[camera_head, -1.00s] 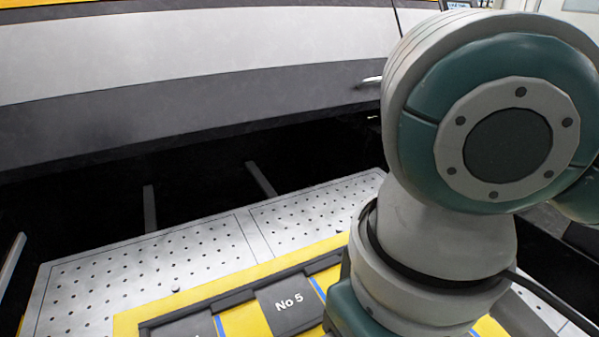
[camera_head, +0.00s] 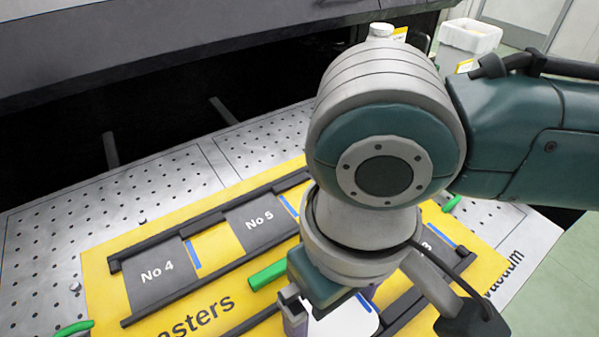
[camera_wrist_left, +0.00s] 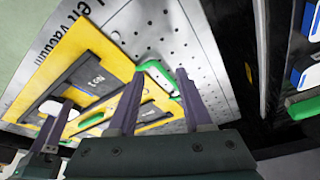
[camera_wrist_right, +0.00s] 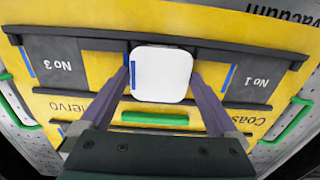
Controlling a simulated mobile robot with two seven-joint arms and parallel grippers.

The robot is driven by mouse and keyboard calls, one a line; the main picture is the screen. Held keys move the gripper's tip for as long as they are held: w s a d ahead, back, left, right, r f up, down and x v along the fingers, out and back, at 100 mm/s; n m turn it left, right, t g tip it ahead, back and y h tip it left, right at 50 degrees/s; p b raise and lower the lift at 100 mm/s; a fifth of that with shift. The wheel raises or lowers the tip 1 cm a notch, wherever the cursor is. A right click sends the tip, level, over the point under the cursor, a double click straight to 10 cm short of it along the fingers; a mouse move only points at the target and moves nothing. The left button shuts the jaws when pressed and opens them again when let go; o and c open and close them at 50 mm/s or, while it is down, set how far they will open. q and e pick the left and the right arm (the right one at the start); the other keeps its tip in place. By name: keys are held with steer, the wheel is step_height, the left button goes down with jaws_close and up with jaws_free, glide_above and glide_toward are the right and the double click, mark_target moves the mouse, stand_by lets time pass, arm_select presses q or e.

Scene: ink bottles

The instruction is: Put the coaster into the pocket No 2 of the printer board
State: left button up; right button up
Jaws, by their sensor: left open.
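The white rounded coaster (camera_wrist_right: 162,74) lies flat over the middle bay between pockets No 3 (camera_wrist_right: 55,65) and No 1 (camera_wrist_right: 258,80) of the yellow printer board (camera_wrist_right: 100,70). A blue strip shows at its left edge. It covers any label there; I cannot tell whether it is seated or just above the board. My right gripper (camera_wrist_right: 162,80) has its fingers against the coaster's two sides. In the head view the right arm hides most of the coaster (camera_head: 345,322). My left gripper (camera_wrist_left: 160,78) is open and empty, above the board's edge by a green bar (camera_wrist_left: 158,76).
Pockets No 4 (camera_head: 157,276) and No 5 (camera_head: 262,222) look empty. Dark rails frame the pockets. A green bar (camera_wrist_right: 155,119) lies near the coaster. A perforated metal plate (camera_head: 50,235) surrounds the board, with a dark machine opening behind. A white bin (camera_head: 470,37) stands far back.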

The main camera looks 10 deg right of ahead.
step_height(320, 180, up, 12)
steer(key=p, duration=0.3)
steer(key=m+t+y, duration=0.1)
steer(key=t+y, duration=0.2)
glide_toward(333, 315)
steer(key=s, duration=0.2)
arm_select(q)
step_height(333, 315, up, 3)
steer(key=shift+a+f, duration=0.1)
arm_select(e)
steer(key=s+d+m+h, duration=0.1)
steer(key=s+d+h, duration=0.1)
steer(key=d, duration=0.6)
steer(key=shift+s+f+t+h, duration=0.3)
steer(key=shift+s+h, duration=0.1)
steer(key=shift+s, duration=0.35)
